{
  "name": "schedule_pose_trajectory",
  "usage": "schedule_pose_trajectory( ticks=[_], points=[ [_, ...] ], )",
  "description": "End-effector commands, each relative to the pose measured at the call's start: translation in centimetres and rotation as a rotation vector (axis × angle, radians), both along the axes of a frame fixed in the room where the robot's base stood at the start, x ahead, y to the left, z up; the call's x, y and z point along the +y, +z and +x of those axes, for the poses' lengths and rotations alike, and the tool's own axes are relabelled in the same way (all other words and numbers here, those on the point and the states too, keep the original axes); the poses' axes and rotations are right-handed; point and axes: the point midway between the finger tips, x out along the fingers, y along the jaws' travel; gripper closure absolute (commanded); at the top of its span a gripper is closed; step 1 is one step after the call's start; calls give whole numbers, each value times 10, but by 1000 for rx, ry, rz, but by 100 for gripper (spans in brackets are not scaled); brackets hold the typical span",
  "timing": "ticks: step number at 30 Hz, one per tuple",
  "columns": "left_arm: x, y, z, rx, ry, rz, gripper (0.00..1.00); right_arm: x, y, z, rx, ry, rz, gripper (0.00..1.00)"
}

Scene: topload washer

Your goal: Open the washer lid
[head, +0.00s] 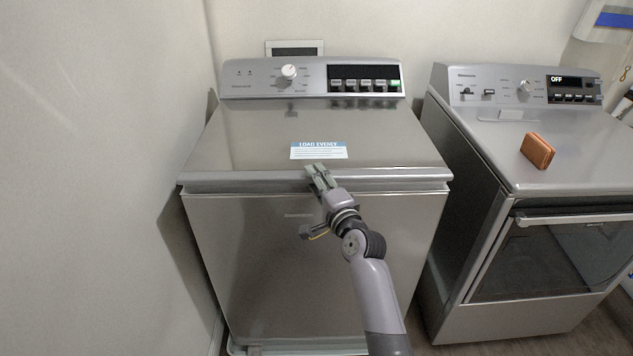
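The top-load washer (300,260) stands in the middle of the head view. Its lid (250,135) lies flat and closed, with a blue and white label (318,150) near the front edge. My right gripper (317,172) is at the lid's front edge, just below the label, with its fingers pointing toward the lid. I cannot tell whether the fingers touch the edge, or whether they are open or shut. My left gripper is not in view.
A dryer (545,200) with a glass front door stands to the right. A brown wallet-like item (537,151) sits on its top. A wall (90,150) is close on the washer's left. The washer's control panel (310,77) rises behind the lid.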

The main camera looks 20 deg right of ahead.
Motion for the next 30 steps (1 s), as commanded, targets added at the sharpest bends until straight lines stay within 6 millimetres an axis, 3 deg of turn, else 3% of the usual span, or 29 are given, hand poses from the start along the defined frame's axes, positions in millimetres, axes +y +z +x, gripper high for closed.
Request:
schedule_pose_trajectory(
  ticks=[17, 30],
  points=[
    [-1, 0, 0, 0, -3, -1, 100, 0, 0, 0, 1, 0, 0, 99],
    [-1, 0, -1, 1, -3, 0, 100, 0, -1, 0, 2, 0, 0, 100]
  ],
)
